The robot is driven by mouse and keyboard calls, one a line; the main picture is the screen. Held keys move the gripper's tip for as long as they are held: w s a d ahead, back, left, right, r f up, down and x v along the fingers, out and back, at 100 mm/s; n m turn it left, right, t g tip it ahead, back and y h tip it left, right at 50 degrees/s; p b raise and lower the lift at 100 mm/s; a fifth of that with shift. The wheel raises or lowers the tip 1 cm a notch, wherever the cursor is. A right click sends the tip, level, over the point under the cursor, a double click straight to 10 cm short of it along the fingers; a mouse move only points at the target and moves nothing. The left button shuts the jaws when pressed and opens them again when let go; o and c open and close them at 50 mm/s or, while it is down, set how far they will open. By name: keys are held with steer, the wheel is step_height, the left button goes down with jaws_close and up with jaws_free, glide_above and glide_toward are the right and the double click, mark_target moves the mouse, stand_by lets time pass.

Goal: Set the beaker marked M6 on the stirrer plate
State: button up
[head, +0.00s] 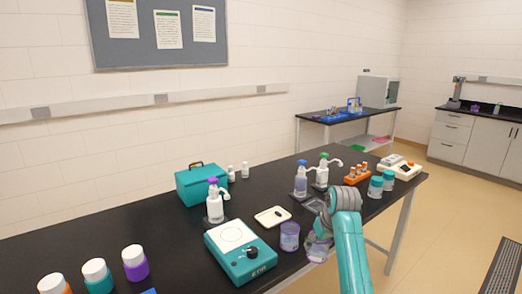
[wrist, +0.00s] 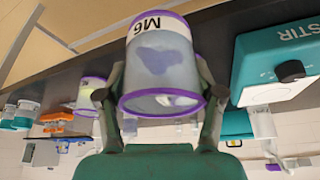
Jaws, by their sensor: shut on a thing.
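My gripper (head: 319,234) is shut on the beaker marked M6 (wrist: 158,62), a clear beaker with purple rims and a violet patch. In the wrist view the fingers hold it from both sides, and its M6 label is upside down. The teal stirrer plate (head: 240,252) has a bare white top and a dark knob.
A white bottle (head: 214,208) and a teal box (head: 201,187) stand behind the stirrer. Capped jars (head: 135,264) are at front left.

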steer(key=s+f+m, duration=0.1)
steer(key=s+f, duration=0.5)
steer(key=f, duration=0.4)
steer(key=s+f+m, duration=0.1)
steer(key=s+f, duration=0.5)
steer(key=f, duration=0.4)
steer(key=s+f+m+h, duration=0.1)
steer(key=s+f, duration=1.1)
steer(key=s, duration=0.3)
steer(key=shift+s+f, duration=0.15)
steer(key=shift+s, duration=0.2)
steer(key=shift+d, duration=0.15)
